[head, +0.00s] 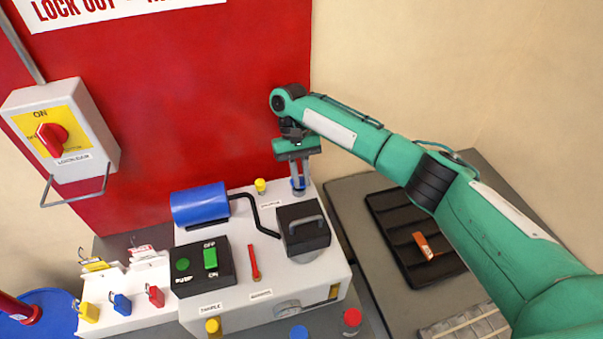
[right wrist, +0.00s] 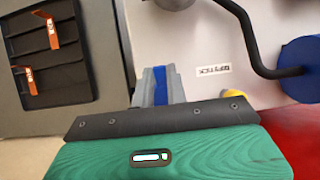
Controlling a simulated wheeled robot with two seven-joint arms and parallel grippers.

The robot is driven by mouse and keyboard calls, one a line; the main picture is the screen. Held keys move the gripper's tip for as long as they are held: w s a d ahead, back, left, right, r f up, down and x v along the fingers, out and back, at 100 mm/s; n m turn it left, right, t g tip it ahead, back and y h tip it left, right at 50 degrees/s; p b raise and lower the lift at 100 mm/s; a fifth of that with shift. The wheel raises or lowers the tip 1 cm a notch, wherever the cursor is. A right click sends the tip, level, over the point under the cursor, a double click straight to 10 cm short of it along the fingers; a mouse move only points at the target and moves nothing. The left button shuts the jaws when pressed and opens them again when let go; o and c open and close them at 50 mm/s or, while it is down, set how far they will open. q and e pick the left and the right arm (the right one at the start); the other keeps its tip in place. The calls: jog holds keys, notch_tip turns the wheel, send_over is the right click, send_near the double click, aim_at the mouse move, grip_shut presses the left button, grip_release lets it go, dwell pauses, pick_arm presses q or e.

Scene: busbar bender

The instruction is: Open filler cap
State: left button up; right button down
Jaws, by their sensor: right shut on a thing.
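The blue filler cap (head: 298,184) is at the back right corner of the white machine (head: 320,265). My right gripper (head: 299,180) reaches down over it from above, with its fingers shut on the cap. In the right wrist view the blue cap (right wrist: 160,85) shows between the grey fingers (right wrist: 158,92). The fingers hide part of the cap, and I cannot tell whether it is seated or raised. My left gripper is not in view.
A yellow knob (head: 260,185), blue cylinder (head: 200,205), black pipe (head: 255,215) and black handled block (head: 302,228) are on the machine. A red wall panel (head: 200,100) stands behind.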

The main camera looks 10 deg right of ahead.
aim_at(301, 183)
jog(key=shift+w+r, duration=0.1)
jog(key=c, duration=1.4)
grip_release()
notch_tip(301, 183, up, 20)
